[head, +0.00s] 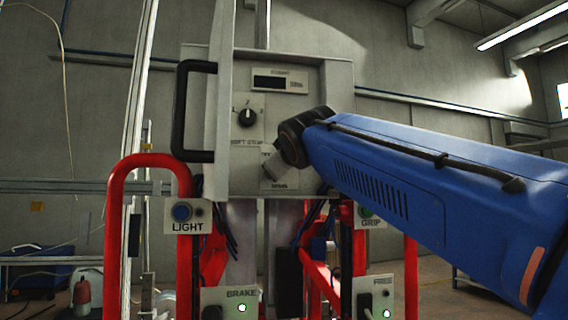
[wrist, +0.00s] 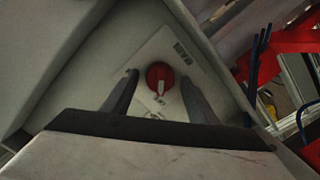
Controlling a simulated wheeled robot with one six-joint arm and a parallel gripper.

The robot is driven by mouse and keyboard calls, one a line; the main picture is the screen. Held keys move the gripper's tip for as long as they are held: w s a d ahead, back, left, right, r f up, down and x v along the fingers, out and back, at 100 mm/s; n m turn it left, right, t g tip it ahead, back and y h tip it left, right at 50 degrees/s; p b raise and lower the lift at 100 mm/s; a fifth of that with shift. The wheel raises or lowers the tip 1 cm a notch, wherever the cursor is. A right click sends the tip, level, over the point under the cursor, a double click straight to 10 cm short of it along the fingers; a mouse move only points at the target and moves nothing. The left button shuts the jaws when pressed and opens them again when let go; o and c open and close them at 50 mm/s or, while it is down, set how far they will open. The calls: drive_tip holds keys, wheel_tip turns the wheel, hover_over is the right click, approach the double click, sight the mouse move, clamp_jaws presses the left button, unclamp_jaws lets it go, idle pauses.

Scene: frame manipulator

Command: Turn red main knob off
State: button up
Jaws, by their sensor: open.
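The red main knob (wrist: 160,76) sits on a pale label plate (wrist: 152,62) inside the grey control box, in the wrist view. It is round with a light pointer mark on its lower half. My gripper (wrist: 158,88) is open, with one dark finger on each side of the knob. I cannot tell whether the fingers touch it. In the head view my blue arm reaches to the lower right of the box, and my gripper (head: 274,166) is partly seen there. The red knob is hidden in that view.
A black rotary knob (head: 247,118) and a small display (head: 270,83) are higher on the grey box (head: 338,88). Its door with a black handle (head: 179,110) stands open at left. Red tubular rails (head: 114,220) and the LIGHT (head: 187,215) and BRAKE (head: 228,303) panels are below.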

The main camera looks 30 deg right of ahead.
drive_tip(key=f+v, duration=0.1)
drive_tip(key=v, duration=1.3)
drive_tip(key=shift+s+a+r, duration=0.25)
drive_tip(key=shift+s+r, duration=0.15)
drive_tip(key=shift+r, duration=0.05)
drive_tip(key=shift+s+a, duration=0.3)
drive_tip(key=shift+s, duration=0.2)
drive_tip(key=shift+s+a+r, duration=0.1)
drive_tip(key=shift+s+r, duration=0.05)
drive_tip(key=shift+s, duration=0.5)
idle(0.7)
